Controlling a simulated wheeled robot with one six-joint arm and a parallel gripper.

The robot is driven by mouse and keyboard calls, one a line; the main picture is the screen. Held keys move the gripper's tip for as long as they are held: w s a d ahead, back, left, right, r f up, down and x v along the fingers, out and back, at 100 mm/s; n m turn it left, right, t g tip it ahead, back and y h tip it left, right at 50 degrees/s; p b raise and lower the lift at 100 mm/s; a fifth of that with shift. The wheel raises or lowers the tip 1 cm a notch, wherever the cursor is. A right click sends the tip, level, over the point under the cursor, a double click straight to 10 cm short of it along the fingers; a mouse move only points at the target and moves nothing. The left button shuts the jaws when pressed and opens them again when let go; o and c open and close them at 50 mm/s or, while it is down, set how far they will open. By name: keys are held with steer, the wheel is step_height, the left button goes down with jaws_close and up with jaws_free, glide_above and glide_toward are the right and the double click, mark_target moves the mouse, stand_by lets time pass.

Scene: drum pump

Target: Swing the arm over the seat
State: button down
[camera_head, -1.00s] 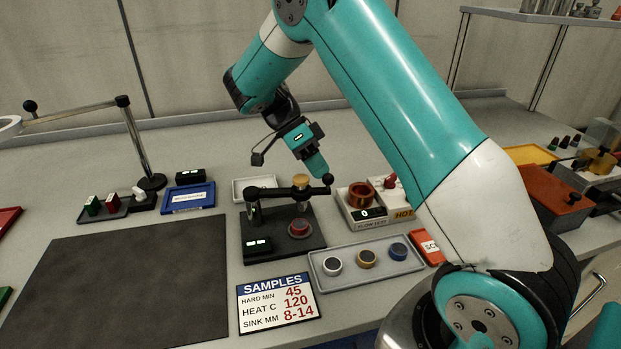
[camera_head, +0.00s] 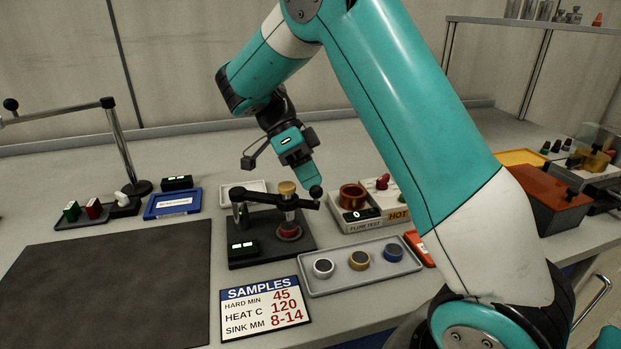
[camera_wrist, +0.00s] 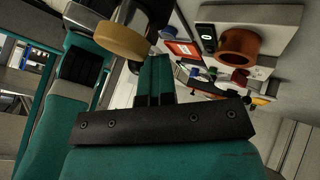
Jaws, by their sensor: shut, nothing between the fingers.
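The test stand (camera_head: 245,257) has a black swing arm (camera_head: 262,196) on a post, ending in a black ball knob (camera_head: 316,191). A tan-topped plunger (camera_head: 287,187) passes through the arm. Its lower end appears over or close to the seat, where a red sample (camera_head: 289,232) sits; exact alignment is unclear. My gripper (camera_head: 307,184) is shut and empty, pointing down, with its tips right beside the knob; contact cannot be told. In the wrist view the shut fingers (camera_wrist: 154,72) show near the tan plunger top (camera_wrist: 120,42).
A grey tray (camera_head: 311,288) with three round samples lies in front right. A samples sign (camera_head: 265,307) lies in front. A dark mat (camera_head: 110,285) leaves clear room at left.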

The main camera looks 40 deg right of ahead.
steer(key=shift+s, duration=0.1)
steer(key=w+d+r+p, duration=0.1)
steer(key=w+r+p, duration=0.6)
steer(key=p, duration=1.2)
steer(key=w, duration=0.2)
steer(key=shift+w+d, duration=0.3)
steer(key=shift+w, duration=0.1)
steer(key=shift+f, duration=0.1)
